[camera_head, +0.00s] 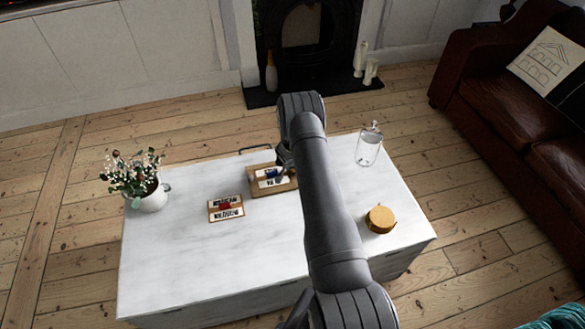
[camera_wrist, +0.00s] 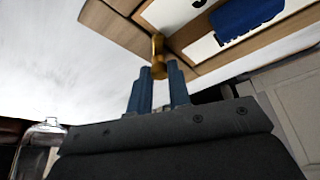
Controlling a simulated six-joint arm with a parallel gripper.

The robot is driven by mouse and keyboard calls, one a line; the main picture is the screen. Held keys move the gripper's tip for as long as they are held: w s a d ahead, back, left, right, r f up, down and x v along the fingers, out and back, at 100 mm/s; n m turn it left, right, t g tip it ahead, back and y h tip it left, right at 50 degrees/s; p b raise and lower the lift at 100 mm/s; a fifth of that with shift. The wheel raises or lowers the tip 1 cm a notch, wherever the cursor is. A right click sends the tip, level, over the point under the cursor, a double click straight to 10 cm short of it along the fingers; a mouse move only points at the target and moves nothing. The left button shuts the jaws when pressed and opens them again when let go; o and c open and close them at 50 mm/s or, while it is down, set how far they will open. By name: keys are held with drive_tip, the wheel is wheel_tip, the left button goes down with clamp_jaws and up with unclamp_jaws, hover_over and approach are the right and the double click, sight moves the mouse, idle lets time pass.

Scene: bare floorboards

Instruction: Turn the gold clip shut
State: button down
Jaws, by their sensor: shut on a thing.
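A gold clip (camera_wrist: 158,57) sits at the edge of a wooden box (camera_wrist: 118,27), which has a white panel and a blue piece on its face. In the wrist view, my gripper (camera_wrist: 160,72) has its two blue fingers on either side of the clip's lower end, shut on it. In the head view, the wooden box (camera_head: 258,187) lies on the white table, partly covered by my arm. The clip cannot be made out there, and my fingertips are hard to tell apart beside the box.
The white table (camera_head: 170,260) also bears a similar panel with a red piece (camera_head: 226,208), a potted plant (camera_head: 150,196), a glass jar (camera_head: 368,147) and a round wooden-coloured pot (camera_head: 380,219). The table's front left is clear.

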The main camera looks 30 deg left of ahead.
drive_tip(key=m+h, duration=0.1)
drive_tip(key=m, duration=0.1)
drive_tip(key=m+h, duration=0.1)
drive_tip(key=m, duration=0.2)
drive_tip(key=shift+s+a, duration=0.1)
drive_tip(key=shift+a, duration=0.05)
drive_tip(key=shift+a+m+g+h, duration=0.15)
drive_tip(key=shift+m+h, duration=0.25)
drive_tip(key=shift+m, duration=0.65)
drive_tip(key=shift+m+g+h, duration=0.15)
drive_tip(key=shift+m+h, duration=0.25)
drive_tip(key=shift+m, duration=0.65)
drive_tip(key=c, duration=1.3)
unclamp_jaws()
drive_tip(key=shift+c, duration=0.2)
drive_tip(key=shift+r, duration=0.1)
drive_tip(key=shift+a+r, duration=0.1)
drive_tip(key=shift+r, duration=0.25)
drive_tip(key=v, duration=1.6)
drive_tip(key=shift+s, duration=0.2)
